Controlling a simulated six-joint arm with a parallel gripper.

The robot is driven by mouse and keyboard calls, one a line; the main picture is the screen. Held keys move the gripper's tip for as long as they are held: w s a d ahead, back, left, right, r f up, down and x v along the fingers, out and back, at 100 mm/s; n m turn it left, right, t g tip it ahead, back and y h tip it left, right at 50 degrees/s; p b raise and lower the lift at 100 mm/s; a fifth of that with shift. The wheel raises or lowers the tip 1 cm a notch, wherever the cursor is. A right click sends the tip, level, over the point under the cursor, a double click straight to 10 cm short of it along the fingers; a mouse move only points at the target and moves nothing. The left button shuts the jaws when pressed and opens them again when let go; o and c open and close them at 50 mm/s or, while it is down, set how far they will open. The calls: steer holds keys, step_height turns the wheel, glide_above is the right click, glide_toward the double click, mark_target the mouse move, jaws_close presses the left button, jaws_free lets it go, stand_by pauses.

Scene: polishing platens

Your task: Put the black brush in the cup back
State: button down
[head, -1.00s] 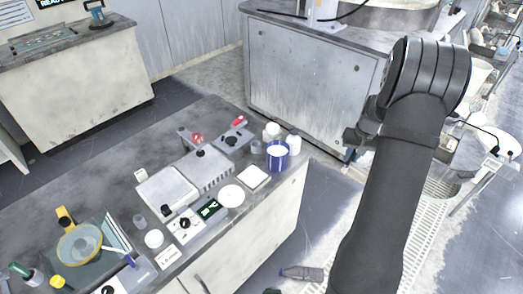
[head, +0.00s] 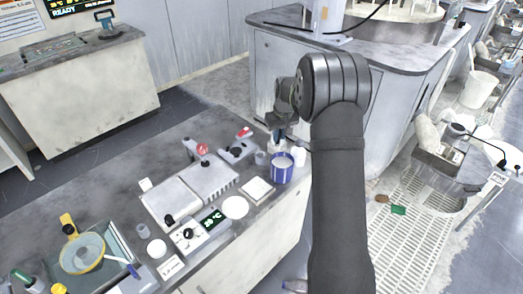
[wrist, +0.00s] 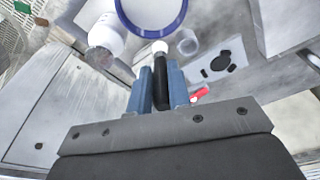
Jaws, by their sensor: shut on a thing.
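My gripper (wrist: 161,80) has its blue fingers shut on a slim black piece, which looks like the black brush (wrist: 161,92). A white rounded shape shows at its far end; I cannot tell if it belongs to the brush. In the head view my gripper (head: 278,134) is above the bench's back right corner, just behind the blue-and-white cup (head: 282,171); the held piece is not clear there. The cup's blue rim also shows at the top of the wrist view (wrist: 184,15), beyond the fingertips. The cup looks upright.
A white bottle (head: 300,154) stands right beside the cup, and a small grey beaker (head: 261,157) to its left. A square white pad (head: 257,189) and round white disc (head: 235,207) lie in front. A grey device (head: 190,194) fills mid-bench. The bench edge is close on the right.

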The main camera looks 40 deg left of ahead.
steer(key=shift+s+a+f, duration=0.45)
steer(key=shift+a+f, duration=0.6)
steer(key=shift+f, duration=0.3)
steer(key=shift+s+a+f, duration=0.4)
steer(key=shift+a+f, duration=0.7)
steer(key=shift+f, duration=0.3)
steer(key=shift+s+a+f, duration=0.45)
steer(key=shift+a+f, duration=0.6)
steer(key=shift+f, duration=0.3)
steer(key=c, duration=1.3)
jaws_free()
steer(key=shift+f, duration=0.15)
steer(key=shift+c, duration=0.2)
step_height(320, 180, up, 12)
steer(key=d, duration=0.2)
steer(key=shift+s, duration=0.4)
steer(key=shift+a, duration=0.1)
